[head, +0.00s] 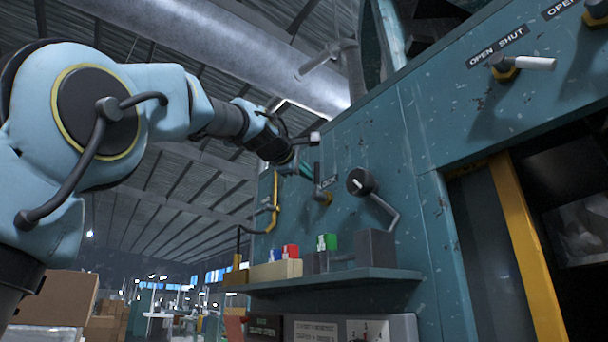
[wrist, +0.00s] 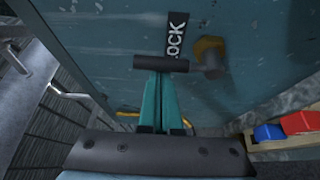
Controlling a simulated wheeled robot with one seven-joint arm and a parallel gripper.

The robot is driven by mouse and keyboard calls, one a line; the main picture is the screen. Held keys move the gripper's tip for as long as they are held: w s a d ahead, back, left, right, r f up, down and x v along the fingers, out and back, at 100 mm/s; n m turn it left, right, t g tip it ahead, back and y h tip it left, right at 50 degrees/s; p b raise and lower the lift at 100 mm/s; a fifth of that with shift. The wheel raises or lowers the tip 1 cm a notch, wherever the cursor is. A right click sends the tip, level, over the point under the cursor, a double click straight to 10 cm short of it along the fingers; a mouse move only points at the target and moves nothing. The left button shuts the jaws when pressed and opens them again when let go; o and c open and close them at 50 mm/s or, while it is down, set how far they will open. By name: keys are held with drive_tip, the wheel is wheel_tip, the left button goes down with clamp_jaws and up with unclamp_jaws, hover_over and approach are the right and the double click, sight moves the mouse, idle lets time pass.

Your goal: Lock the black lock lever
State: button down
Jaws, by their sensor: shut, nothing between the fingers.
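The black lock lever (wrist: 162,63) is a short dark bar in the wrist view, beside a grey pivot on a yellow hex base (wrist: 208,50). It lies across the picture just beyond my fingertips, partly over the LOCK label (wrist: 176,38). My gripper (wrist: 160,80) has its teal fingers shut together with nothing between them. Their tips overlap the lever's near edge in the picture; whether they touch it I cannot tell. In the head view my gripper (head: 306,170) is close to the teal panel, left of the LOCK label (head: 328,183) and the brass pivot base (head: 325,198).
A shelf (head: 335,278) below carries red, blue and green items and grey blocks. A black knob with a bent rod (head: 362,182) is right of the label. A yellow pipe (head: 275,195) runs down at the panel's left edge. An OPEN/SHUT lever (head: 525,63) is upper right.

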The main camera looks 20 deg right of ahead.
drive_tip(key=shift+s+d+f+m+b, duration=0.1)
drive_tip(key=shift+s+m+b, duration=0.3)
drive_tip(key=shift+b, duration=0.5)
drive_tip(key=m+b, duration=0.1)
drive_tip(key=b, duration=0.1)
drive_tip(key=s+f+m+h+b, duration=0.1)
drive_tip(key=m+b, duration=0.1)
drive_tip(key=b, duration=0.1)
drive_tip(key=shift+s+d+t+h, duration=0.15)
drive_tip(key=shift+t+h, duration=0.15)
drive_tip(key=shift+t, duration=0.1)
drive_tip(key=s+f+m+g+h+b, duration=0.1)
drive_tip(key=m+h+b, duration=0.1)
drive_tip(key=m+b, duration=0.3)
drive_tip(key=s+f+m+g+h+b, duration=0.1)
drive_tip(key=s+m+g+h+b, duration=0.1)
drive_tip(key=m+b, duration=0.3)
drive_tip(key=s+d+f+m+g+h+b, duration=0.1)
drive_tip(key=m+g+h+b, duration=0.1)
drive_tip(key=m+b, duration=0.3)
drive_tip(key=shift+s+f, duration=0.3)
drive_tip(key=shift+f, duration=0.05)
drive_tip(key=shift+f+b, duration=0.25)
drive_tip(key=shift+b, duration=0.2)
